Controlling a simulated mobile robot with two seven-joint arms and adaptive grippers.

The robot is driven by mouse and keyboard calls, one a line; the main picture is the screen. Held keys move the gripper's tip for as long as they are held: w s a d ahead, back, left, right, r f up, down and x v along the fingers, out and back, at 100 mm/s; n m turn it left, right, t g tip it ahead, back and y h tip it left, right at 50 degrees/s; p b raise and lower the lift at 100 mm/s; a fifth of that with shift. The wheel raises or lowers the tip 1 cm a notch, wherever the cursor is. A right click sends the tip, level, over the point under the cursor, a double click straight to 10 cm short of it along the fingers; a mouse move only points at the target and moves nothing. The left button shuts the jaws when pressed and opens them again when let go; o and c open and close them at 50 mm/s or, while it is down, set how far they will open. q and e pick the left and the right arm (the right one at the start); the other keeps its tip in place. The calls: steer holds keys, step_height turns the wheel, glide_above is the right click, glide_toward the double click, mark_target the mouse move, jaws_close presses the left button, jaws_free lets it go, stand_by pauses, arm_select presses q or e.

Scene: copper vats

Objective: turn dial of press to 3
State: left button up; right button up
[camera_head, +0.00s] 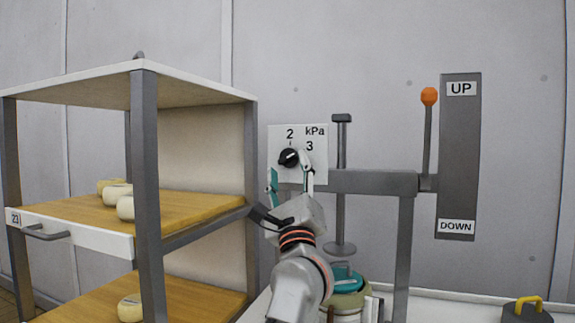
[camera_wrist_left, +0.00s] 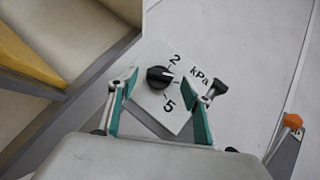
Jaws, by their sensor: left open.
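The press (camera_head: 370,182) has a white dial plate (camera_head: 318,165) marked 2, 3 and kPa in the head view. The black dial (camera_head: 288,158) sits on this plate. In the wrist view the dial (camera_wrist_left: 158,77) has a white pointer aimed right, apparently between the tick at 2 and the tick below it. A 5 also shows on the plate (camera_wrist_left: 182,118); the 3 seems hidden behind a finger. My left gripper (camera_head: 288,166) is open, its teal-padded fingers either side of the dial. In the wrist view the fingertips (camera_wrist_left: 161,78) are apart from the dial. My right gripper is not in view.
A wooden-shelved rack (camera_head: 145,80) with pale cheese rounds (camera_head: 118,195) stands close on the left. An orange-knobbed lever (camera_head: 429,98) stands right, beside an UP/DOWN panel (camera_head: 459,155). A teal-topped container (camera_head: 347,281) sits under the press plunger (camera_head: 340,248).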

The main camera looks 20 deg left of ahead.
arm_select(q)
steer(key=v, duration=0.5)
steer(key=shift+r, duration=0.1)
